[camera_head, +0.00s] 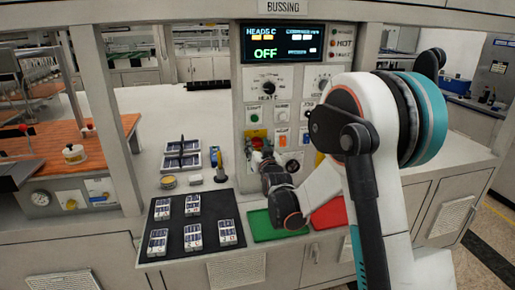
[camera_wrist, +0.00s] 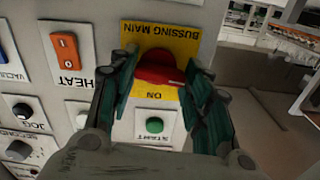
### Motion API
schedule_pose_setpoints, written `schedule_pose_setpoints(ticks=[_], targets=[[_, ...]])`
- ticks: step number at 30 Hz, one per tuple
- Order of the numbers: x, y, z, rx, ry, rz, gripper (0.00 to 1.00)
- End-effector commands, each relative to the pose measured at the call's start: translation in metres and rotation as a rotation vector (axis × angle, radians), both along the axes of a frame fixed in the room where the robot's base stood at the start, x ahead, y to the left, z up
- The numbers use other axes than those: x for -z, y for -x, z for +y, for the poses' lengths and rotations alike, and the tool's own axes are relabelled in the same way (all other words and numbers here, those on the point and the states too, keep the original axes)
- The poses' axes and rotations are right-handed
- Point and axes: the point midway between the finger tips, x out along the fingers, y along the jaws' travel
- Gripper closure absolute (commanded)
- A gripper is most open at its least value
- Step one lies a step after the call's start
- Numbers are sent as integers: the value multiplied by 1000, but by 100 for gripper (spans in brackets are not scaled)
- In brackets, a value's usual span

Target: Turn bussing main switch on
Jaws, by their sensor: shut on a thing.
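The bussing main switch is a red rotary knob (camera_wrist: 158,68) on a yellow plate (camera_wrist: 160,32) marked BUSSING MAIN, with ON printed at one edge. My gripper (camera_wrist: 163,76) has one finger on each side of the knob and is shut on it. The knob lies roughly crosswise in the wrist view; its exact setting is hard to read. In the head view my gripper (camera_head: 257,155) is at the lower left of the control panel (camera_head: 241,95) and hides most of the switch. The panel display (camera_head: 279,44) reads OFF.
A green start button (camera_wrist: 154,125) is close to the switch, and an orange heat rocker (camera_wrist: 65,50) is beside it. A black mat (camera_head: 175,225) with several small modules, a green tray (camera_head: 262,232) and a red tray (camera_head: 330,216) lie on the counter below.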

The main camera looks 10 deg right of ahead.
Motion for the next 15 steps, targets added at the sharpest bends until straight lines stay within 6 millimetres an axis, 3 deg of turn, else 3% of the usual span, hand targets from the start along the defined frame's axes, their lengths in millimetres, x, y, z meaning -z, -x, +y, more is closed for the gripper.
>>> schedule_pose_setpoints(ticks=[15], targets=[[0,0,-1,1,-462,-1,79]])
